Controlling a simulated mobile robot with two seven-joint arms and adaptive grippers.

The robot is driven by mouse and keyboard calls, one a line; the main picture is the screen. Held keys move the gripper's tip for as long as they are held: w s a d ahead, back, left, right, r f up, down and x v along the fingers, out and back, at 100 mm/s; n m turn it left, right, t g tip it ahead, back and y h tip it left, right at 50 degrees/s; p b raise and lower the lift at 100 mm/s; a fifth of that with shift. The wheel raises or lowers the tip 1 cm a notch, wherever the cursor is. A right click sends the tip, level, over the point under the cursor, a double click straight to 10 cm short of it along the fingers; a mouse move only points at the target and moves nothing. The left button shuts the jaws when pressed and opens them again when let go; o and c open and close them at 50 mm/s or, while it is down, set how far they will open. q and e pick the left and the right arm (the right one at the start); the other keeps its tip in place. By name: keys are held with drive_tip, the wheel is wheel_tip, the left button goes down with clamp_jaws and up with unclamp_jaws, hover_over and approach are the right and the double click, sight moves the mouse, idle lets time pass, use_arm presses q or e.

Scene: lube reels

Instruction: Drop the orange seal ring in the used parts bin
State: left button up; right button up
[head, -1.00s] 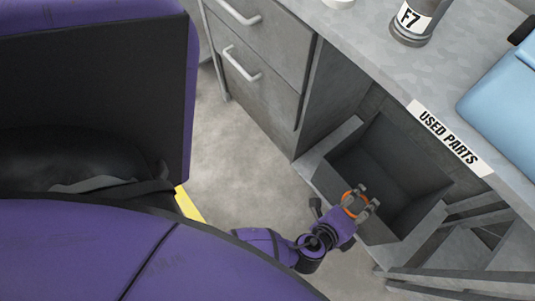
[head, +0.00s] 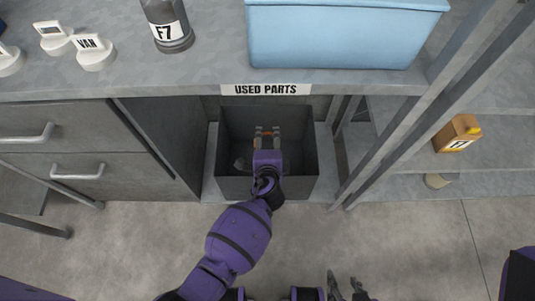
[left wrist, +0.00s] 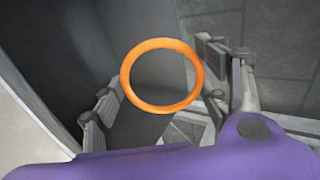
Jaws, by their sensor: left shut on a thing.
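The orange seal ring (left wrist: 162,76) is between the fingers of my left gripper (head: 267,133), which is shut on it. In the left wrist view the ring faces the camera, with a finger on either side. In the head view only small orange bits show at the fingers. The used parts bin (head: 300,188) is a dark grey open box below the label. My left gripper points into its opening, away from the side walls; its height above the bin floor is hard to tell. My right gripper (head: 345,287) is at the bottom edge, partly cut off, its fingers apart and empty.
The USED PARTS label (head: 266,90) is on the counter edge (head: 130,92) above the bin. A light blue box (head: 345,35) and an F7 canister (head: 168,28) stand on the counter. Drawers (head: 70,150) are left; shelving with a small orange-brown box (head: 458,133) is right.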

use_arm(q)
drive_tip(key=shift+w, duration=0.65)
drive_tip(key=o, duration=0.9)
drive_tip(key=v, duration=1.2)
